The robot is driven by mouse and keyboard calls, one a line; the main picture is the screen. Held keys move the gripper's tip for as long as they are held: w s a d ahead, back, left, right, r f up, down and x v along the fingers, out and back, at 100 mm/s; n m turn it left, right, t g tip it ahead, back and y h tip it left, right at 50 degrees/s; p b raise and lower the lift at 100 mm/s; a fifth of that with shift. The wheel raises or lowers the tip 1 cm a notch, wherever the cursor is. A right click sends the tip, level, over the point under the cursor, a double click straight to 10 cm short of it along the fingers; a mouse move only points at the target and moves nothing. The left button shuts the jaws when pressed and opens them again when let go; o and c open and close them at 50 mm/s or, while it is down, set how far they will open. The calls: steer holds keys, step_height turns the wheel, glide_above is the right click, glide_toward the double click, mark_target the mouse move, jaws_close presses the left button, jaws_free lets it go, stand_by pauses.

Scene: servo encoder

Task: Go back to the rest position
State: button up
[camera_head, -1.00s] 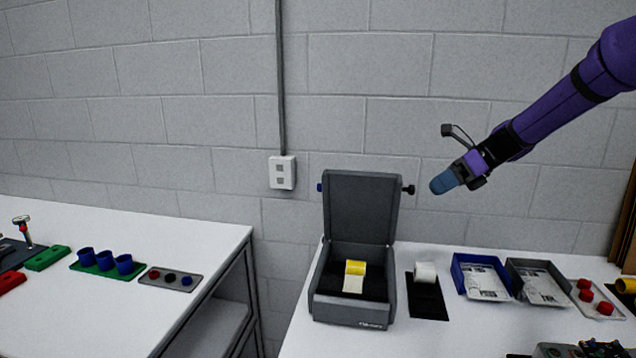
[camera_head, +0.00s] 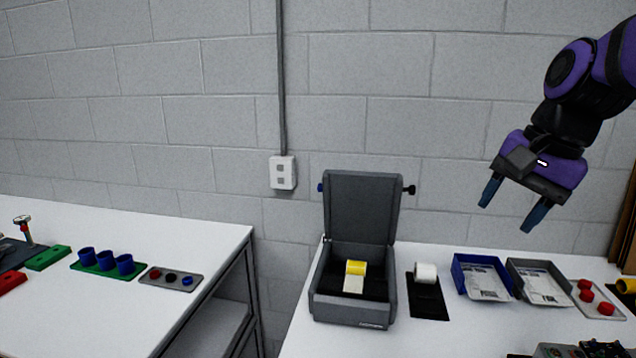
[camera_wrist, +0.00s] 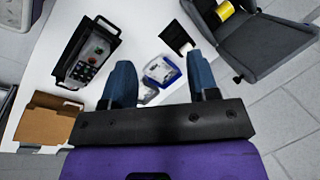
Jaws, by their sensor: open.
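My gripper (camera_head: 511,204) hangs above the back right of the right table in the head view, in front of the block wall. Its two blue fingers are apart and point down, with nothing between them. In the wrist view my gripper (camera_wrist: 163,84) is also open, with part of a blue tray showing beyond the fingers. It touches no object.
An open grey case (camera_head: 328,293) holds a yellow roll (camera_head: 356,268). Beside it are a white roll (camera_head: 426,272) on a black mat, a blue tray (camera_head: 461,283) and a dark tray (camera_head: 517,284). A cardboard box (camera_wrist: 45,122) and control box (camera_wrist: 92,55) show in the wrist view.

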steer(key=s+d+f+n+t+h, duration=0.1)
steer(key=s+d+n+t+h, duration=0.1)
steer(key=s+n, duration=0.6)
steer(key=s+d+t, duration=0.1)
steer(key=s, duration=0.2)
steer(key=shift+s+d+h, duration=0.15)
steer(key=shift+d+h, duration=0.15)
steer(key=shift+d, duration=0.05)
